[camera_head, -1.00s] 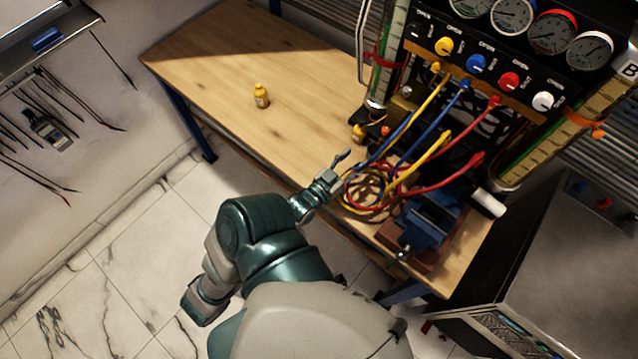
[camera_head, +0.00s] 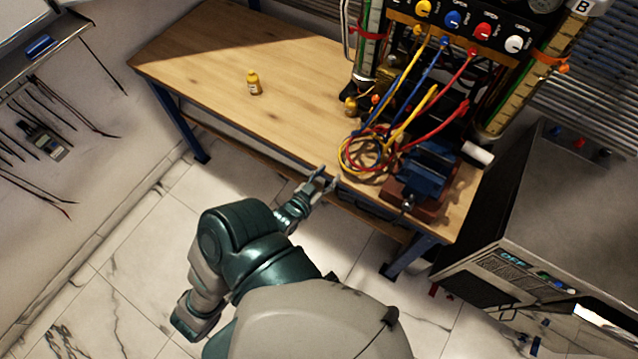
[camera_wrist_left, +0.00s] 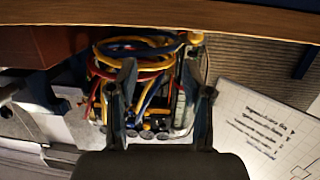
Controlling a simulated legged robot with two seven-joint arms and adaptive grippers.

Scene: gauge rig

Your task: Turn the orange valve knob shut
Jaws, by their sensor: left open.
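Small orange parts show in the head view: one (camera_head: 375,99) low at the rig's left foot, beside a brass fitting (camera_head: 350,104), and another (camera_head: 564,68) on the right gauge tube. I cannot tell for certain which is the valve knob, nor its turn position. My left gripper (camera_head: 322,181) is open and empty at the bench's front edge, left of and nearer than the coiled hoses (camera_head: 365,155), apart from both orange parts. In the left wrist view its two fingers (camera_wrist_left: 166,80) stand apart, with hoses and the rig beyond. My right gripper is not in view.
Red, blue and yellow hoses loop in front of the rig panel (camera_head: 470,25). A blue vise (camera_head: 425,170) stands at the front right, near a grey cabinet (camera_head: 570,200).

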